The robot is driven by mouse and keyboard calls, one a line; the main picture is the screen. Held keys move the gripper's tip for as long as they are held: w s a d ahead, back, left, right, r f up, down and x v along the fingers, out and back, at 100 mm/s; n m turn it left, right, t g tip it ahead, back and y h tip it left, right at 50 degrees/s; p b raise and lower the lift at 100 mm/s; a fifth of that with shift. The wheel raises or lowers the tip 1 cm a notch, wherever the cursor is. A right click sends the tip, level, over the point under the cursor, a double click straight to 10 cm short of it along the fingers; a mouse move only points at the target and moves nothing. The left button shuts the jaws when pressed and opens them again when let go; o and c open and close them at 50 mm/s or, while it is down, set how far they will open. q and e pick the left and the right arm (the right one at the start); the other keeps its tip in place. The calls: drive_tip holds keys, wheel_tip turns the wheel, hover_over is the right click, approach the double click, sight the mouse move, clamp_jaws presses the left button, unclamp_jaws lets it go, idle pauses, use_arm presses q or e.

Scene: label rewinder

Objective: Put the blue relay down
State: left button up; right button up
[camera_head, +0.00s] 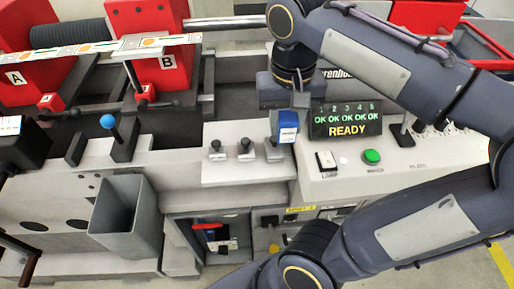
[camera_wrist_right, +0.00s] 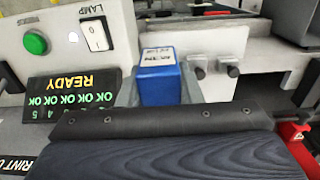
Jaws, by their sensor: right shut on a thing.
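The blue relay (camera_head: 287,127), a small block with a white label on top, is at the right end of the light-grey ledge, just left of the READY display. It also shows in the right wrist view (camera_wrist_right: 158,78), between my grey fingers. My right gripper (camera_head: 285,117) points down from above and is shut on the relay. The relay's lower end is hidden, so I cannot tell whether it touches the ledge. My left gripper is not in view.
Several black knobs (camera_head: 246,150) stand on the ledge left of the relay. The READY display (camera_head: 346,120), white lamp switch (camera_head: 326,160) and green button (camera_head: 372,157) are to the right. A grey open bin (camera_head: 125,216) and an open compartment (camera_head: 213,236) are lower left.

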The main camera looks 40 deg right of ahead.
sight(288, 130)
drive_tip(key=f+b, duration=0.1)
drive_tip(key=d+f+b, duration=0.1)
drive_tip(key=f, duration=0.1)
drive_tip(key=shift+w+f, duration=0.2)
drive_tip(key=w+f, duration=0.3)
drive_tip(key=w, duration=0.1)
drive_tip(key=w+d+f+p, duration=0.1)
drive_tip(key=w+f, duration=0.1)
drive_tip(key=w, duration=0.2)
drive_tip(key=w+d+f, duration=0.1)
drive_tip(key=w+f, duration=0.2)
drive_tip(key=w, duration=0.2)
drive_tip(key=shift+f, duration=0.35)
drive_tip(key=shift+w+d+f, duration=0.1)
drive_tip(key=shift+w+f, duration=0.2)
drive_tip(key=shift+f, duration=0.2)
wheel_tip(288, 130, down, 3)
drive_tip(key=shift+p, duration=0.5)
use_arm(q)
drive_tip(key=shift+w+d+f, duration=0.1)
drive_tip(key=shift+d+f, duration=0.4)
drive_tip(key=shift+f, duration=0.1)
